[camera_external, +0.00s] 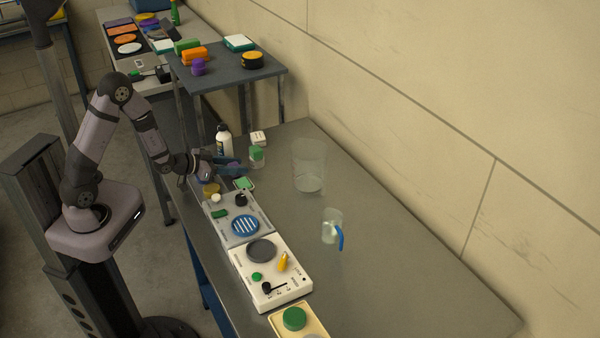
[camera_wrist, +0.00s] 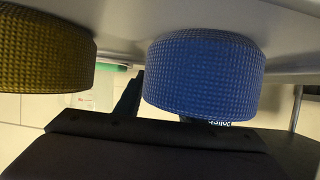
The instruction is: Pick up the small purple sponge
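A small purple block-like thing (camera_external: 198,67) sits near the front edge of the raised grey shelf. It is too small to tell whether it is a sponge. My gripper (camera_external: 232,168) is low over the bench, well below and in front of that shelf. In the wrist view, a dark finger (camera_wrist: 128,100) of it stands just left of a round blue textured pad (camera_wrist: 203,75). The other finger is mostly hidden behind the pad, so I cannot tell whether they grip it. A yellow-brown round pad (camera_wrist: 40,50) is at left. No purple thing shows in the wrist view.
The raised shelf (camera_external: 228,70) also carries green, orange and yellow-black items. A white bottle (camera_external: 223,140) and a green-lidded jar (camera_external: 257,156) stand near my gripper. Control panels (camera_external: 268,262) line the bench's left edge. A clear container (camera_external: 309,165) and a blue-handled jug (camera_external: 332,226) stand right.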

